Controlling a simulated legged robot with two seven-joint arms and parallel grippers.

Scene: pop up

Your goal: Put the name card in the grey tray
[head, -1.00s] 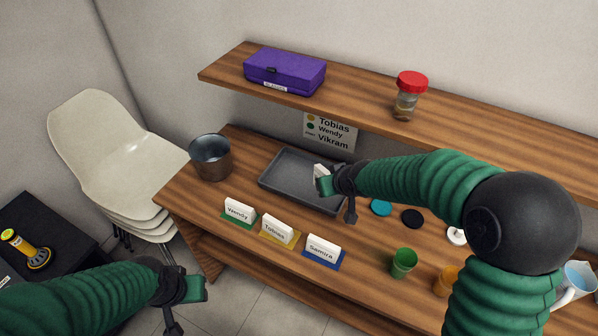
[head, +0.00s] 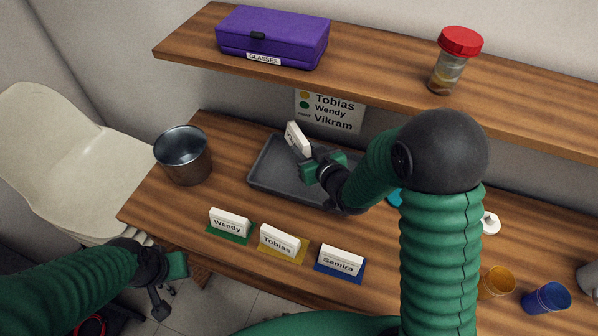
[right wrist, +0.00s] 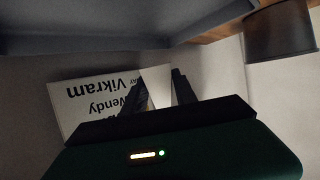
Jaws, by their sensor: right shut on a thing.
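A white name card (head: 297,138) with small dark print is held tilted in my right gripper (head: 305,156), above the back left part of the grey tray (head: 262,178). The card's print is too small to read. In the right wrist view the card (right wrist: 157,84) shows between the two dark fingers, and the tray (right wrist: 120,35) spans the top. My right arm hides part of the tray; the part that shows is empty. My left gripper (head: 172,280) is low at the left, in front of the table and away from the cards; its jaw state is unclear.
Name cards for Wendy (head: 229,222), Tobias (head: 280,242) and Samira (head: 340,260) stand on coloured mats along the front edge. A metal bucket (head: 183,158) stands left of the tray. The shelf above holds a purple glasses case (head: 272,38) and a red-lidded jar (head: 456,62). Cups stand at right.

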